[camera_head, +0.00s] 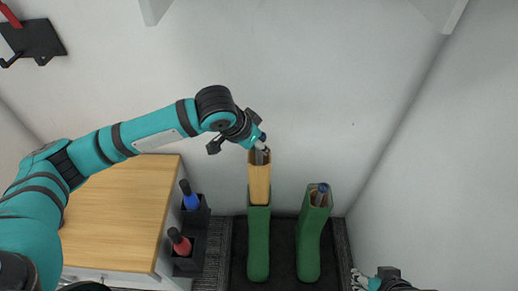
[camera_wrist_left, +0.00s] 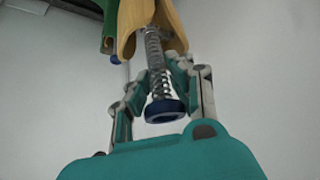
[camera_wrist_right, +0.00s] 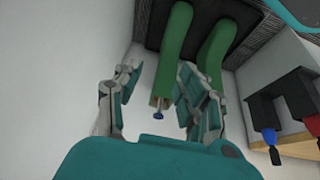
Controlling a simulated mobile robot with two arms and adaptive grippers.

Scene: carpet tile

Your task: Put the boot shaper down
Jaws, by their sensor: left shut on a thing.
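The boot shaper (camera_head: 260,182) has pale wooden halves, a metal spring (camera_wrist_left: 155,55) and a blue knob (camera_wrist_left: 165,112). My left gripper (camera_head: 259,144) is shut on its spring end, near the knob. The wood stands upright above the left green boot (camera_head: 258,245), its lower end at the boot's opening; how far inside is hidden. The right green boot (camera_head: 308,250) holds another shaper, whose blue knob (camera_wrist_right: 158,115) shows in the right wrist view. My right gripper (camera_wrist_right: 158,92) is open and empty, its fingers apart; in the head view it is low at the right.
The boots stand on a dark mat (camera_head: 284,270). To their left are dark holders with a blue-handled item (camera_head: 190,200) and a red-handled item (camera_head: 179,243), beside a wood-topped cabinet (camera_head: 125,215). Walls close in behind and at the right.

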